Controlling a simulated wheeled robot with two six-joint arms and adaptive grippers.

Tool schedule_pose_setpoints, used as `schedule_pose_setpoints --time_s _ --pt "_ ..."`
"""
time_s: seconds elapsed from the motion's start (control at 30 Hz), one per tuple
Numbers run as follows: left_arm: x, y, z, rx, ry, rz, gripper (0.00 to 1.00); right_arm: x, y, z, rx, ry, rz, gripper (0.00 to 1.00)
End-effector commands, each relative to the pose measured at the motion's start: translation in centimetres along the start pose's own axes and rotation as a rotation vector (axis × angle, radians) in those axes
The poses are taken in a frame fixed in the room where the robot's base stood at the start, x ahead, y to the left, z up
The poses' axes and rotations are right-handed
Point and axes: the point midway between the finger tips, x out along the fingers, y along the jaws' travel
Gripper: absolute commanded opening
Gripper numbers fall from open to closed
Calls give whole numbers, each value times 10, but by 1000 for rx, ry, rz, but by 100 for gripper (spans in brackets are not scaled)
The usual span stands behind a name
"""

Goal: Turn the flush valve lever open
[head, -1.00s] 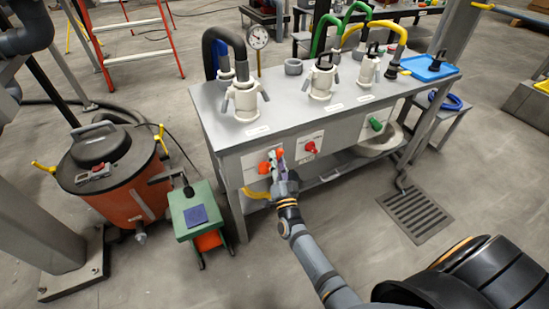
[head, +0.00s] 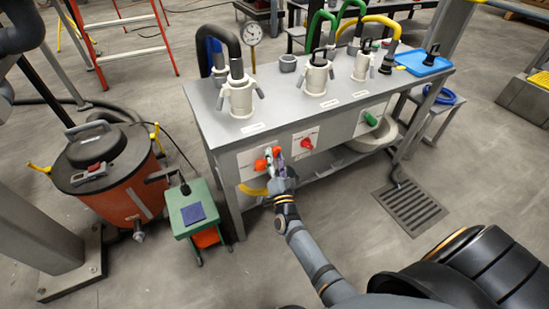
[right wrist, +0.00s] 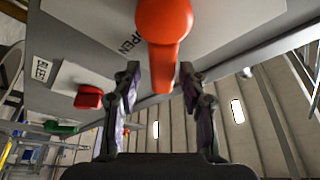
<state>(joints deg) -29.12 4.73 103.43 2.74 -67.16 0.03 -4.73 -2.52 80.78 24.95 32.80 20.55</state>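An orange lever (head: 268,158) sits on the left front panel of the grey bench. In the right wrist view the orange lever (right wrist: 163,50) hangs down over a white plate (right wrist: 207,28) marked "OPEN". My right gripper (head: 276,160) is at this lever. In the right wrist view its two fingers (right wrist: 162,88) stand apart on either side of the lever's lower end, with a small gap visible on each side. It appears open and not clamped. Which lever is the flush valve's cannot be read. My left gripper is not in view.
A red knob (head: 307,145) and a green handle (head: 371,119) are further right along the bench front (head: 345,130). White filter housings (head: 240,97) with hoses stand on top. An orange drum (head: 130,190) and a green box (head: 193,212) are on the left. A floor grate (head: 410,208) lies right.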

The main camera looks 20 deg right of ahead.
Motion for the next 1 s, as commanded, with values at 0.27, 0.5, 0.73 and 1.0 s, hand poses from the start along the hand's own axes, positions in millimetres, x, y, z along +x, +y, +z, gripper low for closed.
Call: schedule_pose_setpoints --time_s 0.27,0.5,0.73,1.0 --pt "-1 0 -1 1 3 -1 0 0 -1 0 -2 1 -2 47" --pt "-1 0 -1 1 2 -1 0 -37 1 0 -1 -2 2 47" --pt "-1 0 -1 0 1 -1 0 -91 0 0 -1 0 2 47" --pt "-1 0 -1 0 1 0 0 -119 0 0 -1 1 -1 47"
